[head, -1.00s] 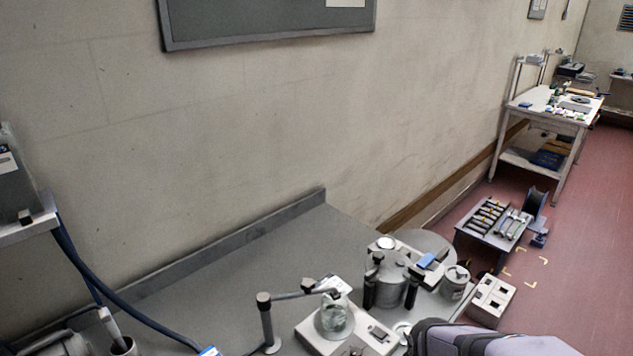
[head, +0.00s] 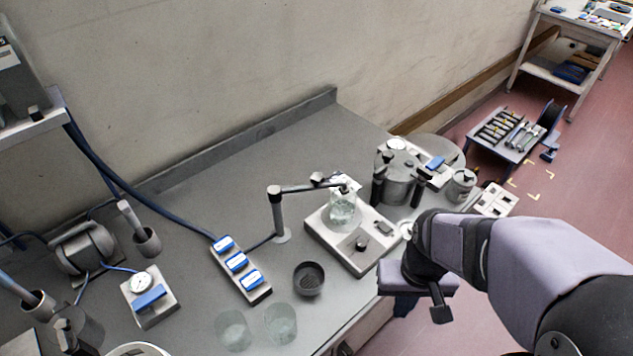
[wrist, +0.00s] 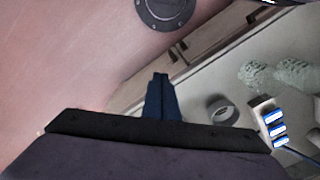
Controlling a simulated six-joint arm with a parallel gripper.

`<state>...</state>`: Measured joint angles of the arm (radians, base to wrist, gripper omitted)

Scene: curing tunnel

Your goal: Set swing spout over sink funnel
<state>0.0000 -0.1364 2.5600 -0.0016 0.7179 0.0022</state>
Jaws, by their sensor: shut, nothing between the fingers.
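The sink funnel (head: 309,278) is a small dark round cup set in the bench, below and right of the post. It also seems to show in the wrist view as a round cup (wrist: 222,110). My gripper (head: 404,307) is beyond the bench's front edge, right of the funnel, and apart from the spout. Its fingers are together and empty in the wrist view (wrist: 161,95).
Two glass vessels (head: 281,324) stand near the front edge, left of the funnel. A blue-switched power strip (head: 240,270) lies left of the post. A grey canister (head: 397,180) stands right of the pale unit (head: 352,240). Bench behind the spout is clear.

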